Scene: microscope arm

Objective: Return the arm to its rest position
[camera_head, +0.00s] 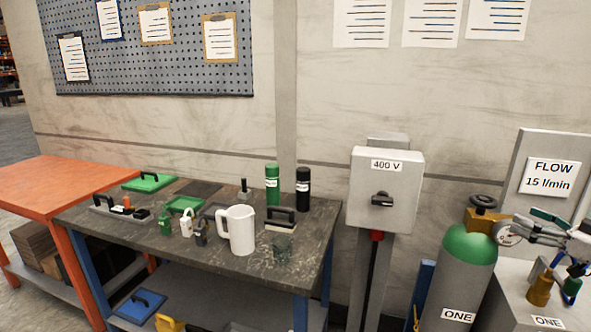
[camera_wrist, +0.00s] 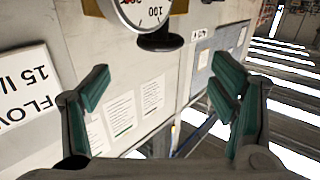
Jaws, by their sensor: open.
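My gripper (camera_head: 545,228) is at the right edge of the head view, just right of a round pressure gauge (camera_head: 508,233) on a gas cylinder (camera_head: 460,275). In the wrist view my gripper (camera_wrist: 165,88) has its two green-padded fingers spread wide, with nothing between them. The gauge (camera_wrist: 148,12) shows beyond the fingers at the top of the wrist view, with a dark knob (camera_wrist: 158,42) at its lower side. I cannot tell how far the fingers are from the gauge. Most of my arm is outside the head view.
A grey cabinet (camera_head: 555,150) with a FLOW sign stands behind my gripper; brass and green fittings (camera_head: 540,290) are below it. A 400 V switch box (camera_head: 386,190) stands left of the cylinder. A dark workbench (camera_head: 120,228) holds a white jug (camera_head: 240,230), bottles and tools.

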